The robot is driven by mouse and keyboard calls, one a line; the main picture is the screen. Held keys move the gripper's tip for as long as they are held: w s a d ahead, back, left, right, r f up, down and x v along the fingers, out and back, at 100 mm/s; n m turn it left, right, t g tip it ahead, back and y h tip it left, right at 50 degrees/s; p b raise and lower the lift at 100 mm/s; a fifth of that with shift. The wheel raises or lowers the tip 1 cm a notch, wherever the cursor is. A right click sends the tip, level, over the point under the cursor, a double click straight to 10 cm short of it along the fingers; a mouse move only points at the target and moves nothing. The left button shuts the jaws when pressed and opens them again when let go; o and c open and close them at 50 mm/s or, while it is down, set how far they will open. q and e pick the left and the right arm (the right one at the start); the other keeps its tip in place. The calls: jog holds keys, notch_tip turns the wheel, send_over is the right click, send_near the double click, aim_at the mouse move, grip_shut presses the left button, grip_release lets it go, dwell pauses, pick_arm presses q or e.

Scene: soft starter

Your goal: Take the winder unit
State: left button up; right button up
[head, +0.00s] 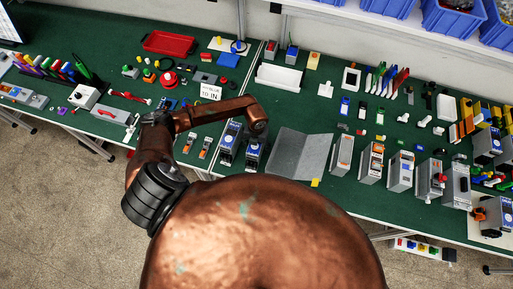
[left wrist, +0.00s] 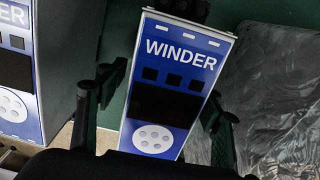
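The winder unit (left wrist: 172,85) is a grey box with a blue front lettered WINDER, dark square windows and a white round disc of dots. It stands on the green bench, and in the head view it is the right one of two blue-fronted units (head: 253,156), partly covered by my arm. My left gripper (left wrist: 165,105) is open, with one black finger on each side of the unit. I cannot tell whether the fingers touch it. In the head view my left gripper is mostly hidden at the arm's end. My right gripper is not in view.
A similar blue-fronted unit (head: 230,137) stands close on the left, also in the wrist view (left wrist: 18,75). A grey sheet or tray (head: 300,152) lies on the right. More grey units (head: 341,155) line the front edge farther right. A sign (head: 210,92) stands behind the arm.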

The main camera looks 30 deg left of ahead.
pick_arm(q)
grip_shut()
dwell(0.6)
jog(key=shift+r, duration=0.1)
